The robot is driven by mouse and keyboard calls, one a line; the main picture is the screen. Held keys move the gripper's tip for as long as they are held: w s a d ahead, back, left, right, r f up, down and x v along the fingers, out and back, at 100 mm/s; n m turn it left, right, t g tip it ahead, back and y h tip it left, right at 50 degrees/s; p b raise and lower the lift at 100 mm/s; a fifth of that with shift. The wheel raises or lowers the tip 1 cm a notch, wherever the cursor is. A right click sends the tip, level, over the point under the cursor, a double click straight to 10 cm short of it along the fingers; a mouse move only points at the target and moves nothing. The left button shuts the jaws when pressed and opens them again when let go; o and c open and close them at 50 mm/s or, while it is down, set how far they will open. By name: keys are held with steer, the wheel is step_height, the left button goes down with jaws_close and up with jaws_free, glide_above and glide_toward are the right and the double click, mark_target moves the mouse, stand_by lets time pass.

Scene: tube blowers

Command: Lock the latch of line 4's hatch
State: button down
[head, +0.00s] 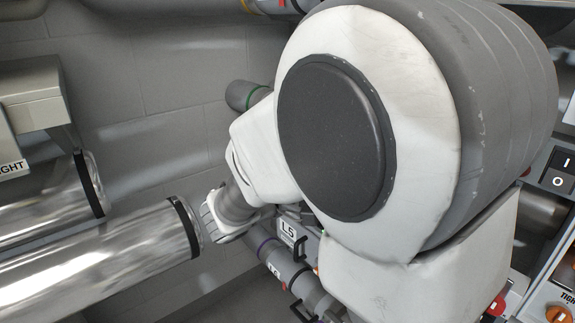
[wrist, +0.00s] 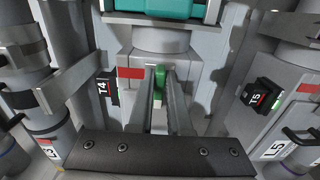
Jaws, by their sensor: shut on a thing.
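In the wrist view, my gripper (wrist: 159,78) reaches forward with its two fingers shut on a small green piece, which looks like the latch (wrist: 158,96). The green piece stands upright between the fingers, and its lower part is partly hidden by them. It sits in front of a grey housing (wrist: 186,76) with a red patch on its left side. A black tag marked T4 (wrist: 104,88) is just left of the housing. In the head view my own arm covers the middle, and the latch and fingertips are hidden.
In the wrist view, a T5 tag (wrist: 262,97) and an L5 pipe label (wrist: 279,149) are at right; a pipe labelled L3 (wrist: 48,147) is at left. A teal part (wrist: 160,9) is above. In the head view, shiny tubes (head: 100,245) lie left and a switch panel (head: 560,170) right.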

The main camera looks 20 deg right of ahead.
stand_by(0.4)
steer(key=c, duration=0.9)
jaws_free()
steer(key=shift+o, duration=0.2)
steer(key=shift+a, duration=0.1)
steer(key=p+v, duration=0.3)
steer(key=v, duration=1.4)
